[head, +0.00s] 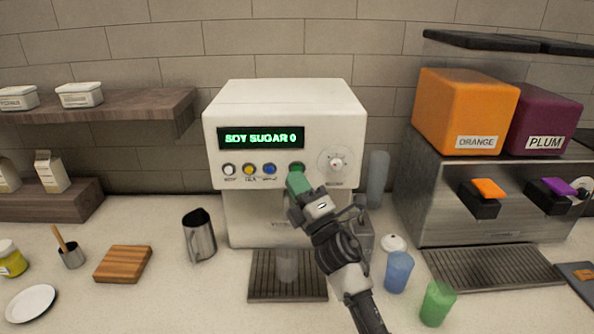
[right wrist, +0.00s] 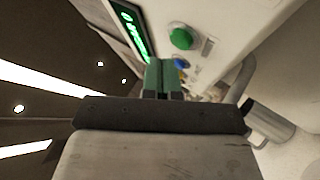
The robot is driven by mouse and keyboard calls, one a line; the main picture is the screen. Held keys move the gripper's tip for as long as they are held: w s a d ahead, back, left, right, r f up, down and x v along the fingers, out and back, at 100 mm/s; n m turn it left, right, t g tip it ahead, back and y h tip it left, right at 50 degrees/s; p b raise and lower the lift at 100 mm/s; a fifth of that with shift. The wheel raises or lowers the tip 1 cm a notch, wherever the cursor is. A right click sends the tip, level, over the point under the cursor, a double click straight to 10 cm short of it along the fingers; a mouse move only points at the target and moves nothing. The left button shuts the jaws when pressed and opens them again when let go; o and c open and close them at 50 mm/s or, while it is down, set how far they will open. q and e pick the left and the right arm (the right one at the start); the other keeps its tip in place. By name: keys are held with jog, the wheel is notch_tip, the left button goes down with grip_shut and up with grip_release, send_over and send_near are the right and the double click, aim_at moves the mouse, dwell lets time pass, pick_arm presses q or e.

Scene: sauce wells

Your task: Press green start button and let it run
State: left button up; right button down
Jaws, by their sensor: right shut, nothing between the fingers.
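The white drink machine (head: 232,104) stands against the wall. Its display (head: 261,138) reads "SOY SUGAR 0" in green. White, yellow and blue buttons sit in a row below it, with the green start button (head: 297,167) at the right end. My right gripper (head: 297,182) is shut and empty, its green fingertips just below the green button. In the right wrist view the green button (right wrist: 182,39) shows whole, slightly beyond and right of the fingertips (right wrist: 161,74); contact does not show. My left gripper is not in view.
A clear cup (head: 287,268) stands on the machine's drip tray (head: 262,290). A metal pitcher (head: 199,236) is left of the machine. A blue cup (head: 398,271) and a green cup (head: 437,303) stand right of my arm. A round knob (head: 336,163) is right of the button.

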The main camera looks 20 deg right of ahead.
jog(key=shift+w, duration=0.1)
jog(key=shift+w+d, duration=0.1)
jog(key=shift+w, duration=0.2)
jog(key=shift+w+d+b, duration=0.15)
jog(key=shift+w+b, duration=0.25)
jog(key=shift+b, duration=0.05)
dwell(0.7)
jog(key=shift+s, duration=0.1)
jog(key=shift+s+a, duration=0.25)
jog(key=shift+s, duration=0.5)
jog(key=shift+p, duration=0.35)
jog(key=shift+s+a+p, duration=0.2)
jog(key=shift+s+a, duration=0.05)
jog(key=shift+s, duration=0.55)
jog(key=shift+s+a+p, duration=0.2)
jog(key=shift+s, duration=0.6)
jog(key=shift+s+a+p, duration=0.2)
jog(key=shift+s+a, duration=0.05)
jog(key=shift+s, duration=0.55)
